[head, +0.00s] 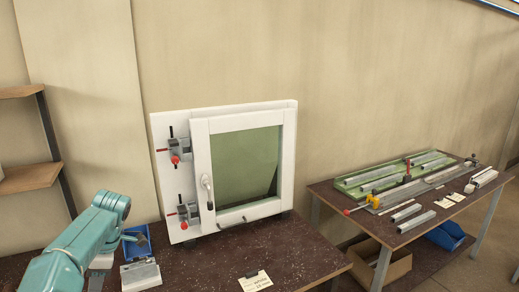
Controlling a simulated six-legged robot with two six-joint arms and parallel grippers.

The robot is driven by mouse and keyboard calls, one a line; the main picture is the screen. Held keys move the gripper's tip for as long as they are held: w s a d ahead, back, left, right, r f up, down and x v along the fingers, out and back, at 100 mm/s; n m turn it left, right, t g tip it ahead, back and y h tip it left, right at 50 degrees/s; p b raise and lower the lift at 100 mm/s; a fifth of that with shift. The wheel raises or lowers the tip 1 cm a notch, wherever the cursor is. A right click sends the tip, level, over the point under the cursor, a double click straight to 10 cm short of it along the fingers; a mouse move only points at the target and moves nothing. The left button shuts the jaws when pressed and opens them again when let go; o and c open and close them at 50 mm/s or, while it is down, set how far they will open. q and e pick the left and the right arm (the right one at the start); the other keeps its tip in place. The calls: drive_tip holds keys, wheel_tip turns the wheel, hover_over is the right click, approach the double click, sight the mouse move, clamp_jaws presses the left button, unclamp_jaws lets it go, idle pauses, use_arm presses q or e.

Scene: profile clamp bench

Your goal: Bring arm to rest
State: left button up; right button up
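My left arm, teal, comes in from the lower left over the dark bench (290,252). Its wrist end bends down beside a small blue bin (142,243) and a grey metal block (140,276). A pale and grey part below the wrist seems to be my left gripper (97,281); it is small and partly hidden by the arm, so I cannot tell whether it is open or shut. No held object shows there. My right arm and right gripper are not in view.
A white framed window panel (202,160) with two red-knobbed clamps (176,159) (187,214) stands on the bench. A paper note (255,282) lies in front. A second table (335,197) at right holds metal profiles and a green tray (352,192). Wooden shelves (30,178) stand at left.

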use_arm(q)
drive_tip(key=s+d+f+m+g+h+b, duration=0.1)
drive_tip(key=s+d+f+m+b, duration=0.15)
drive_tip(key=d+f, duration=0.45)
drive_tip(key=s+d+f+m+g+h+b, duration=0.15)
drive_tip(key=s+f, duration=0.25)
drive_tip(key=f, duration=0.7)
drive_tip(key=s+d+f+m+g+h+b, duration=0.1)
drive_tip(key=s+d+f+m, duration=0.3)
drive_tip(key=f, duration=0.5)
drive_tip(key=s+d+f+m+t+h, duration=0.2)
drive_tip(key=s+d+f+m, duration=0.4)
drive_tip(key=d, duration=0.3)
drive_tip(key=s+d+f+m+t+h+b, duration=0.1)
drive_tip(key=s+d+f+m+t, duration=0.3)
drive_tip(key=s+d+m, duration=0.4)
drive_tip(key=shift+s+d+f+h, duration=0.5)
drive_tip(key=shift+s+f+h, duration=0.1)
drive_tip(key=shift+f+h, duration=0.2)
